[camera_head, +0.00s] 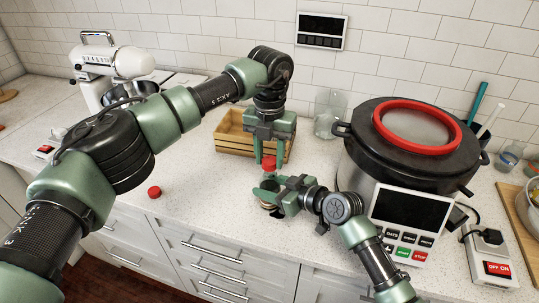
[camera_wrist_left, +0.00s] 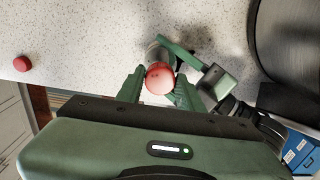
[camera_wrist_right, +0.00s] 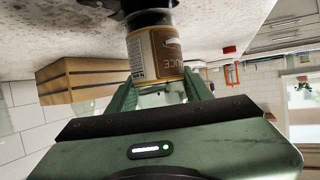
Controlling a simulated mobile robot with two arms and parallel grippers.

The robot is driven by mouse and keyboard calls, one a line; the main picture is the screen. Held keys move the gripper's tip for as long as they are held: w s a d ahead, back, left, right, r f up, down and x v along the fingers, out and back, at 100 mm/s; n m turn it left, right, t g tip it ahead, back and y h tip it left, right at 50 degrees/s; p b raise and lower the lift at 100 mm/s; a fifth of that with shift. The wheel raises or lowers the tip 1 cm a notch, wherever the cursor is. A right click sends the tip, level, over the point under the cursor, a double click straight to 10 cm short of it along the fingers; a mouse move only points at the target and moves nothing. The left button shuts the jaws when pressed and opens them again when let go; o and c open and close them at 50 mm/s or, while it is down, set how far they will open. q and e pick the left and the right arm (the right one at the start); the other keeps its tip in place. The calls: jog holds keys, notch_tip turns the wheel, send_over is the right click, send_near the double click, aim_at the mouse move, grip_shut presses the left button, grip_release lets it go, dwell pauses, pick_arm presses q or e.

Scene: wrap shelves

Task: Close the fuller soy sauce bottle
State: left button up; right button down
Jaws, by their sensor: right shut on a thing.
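A soy sauce bottle (camera_wrist_right: 155,52) with a brown label is held by my right gripper (camera_head: 279,196), which is shut around it. The bottle's dark base shows at the top of the right wrist view. A red cap (camera_head: 268,163) is above the bottle, between the fingers of my left gripper (camera_head: 270,157). In the left wrist view the red cap (camera_wrist_left: 159,77) lies between both fingertips; whether they grip it is unclear. The bottle's neck is mostly hidden. A second red cap (camera_head: 154,192) lies on the counter to the left.
A wooden crate (camera_head: 232,137) stands behind the grippers. A large pot with a red-rimmed lid (camera_head: 413,128) and control panel is close on the right. A white stand mixer (camera_head: 112,62) stands at the back left. The counter between the loose cap and my grippers is clear.

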pick_arm(q)
grip_shut()
jog(key=o, duration=1.1)
grip_release()
jog(key=shift+r, duration=0.1)
notch_tip(320, 180, up, 12)
jog(key=shift+f, duration=0.1)
pick_arm(e)
jog(key=c, duration=0.6)
grip_release()
jog(key=shift+o, duration=0.4)
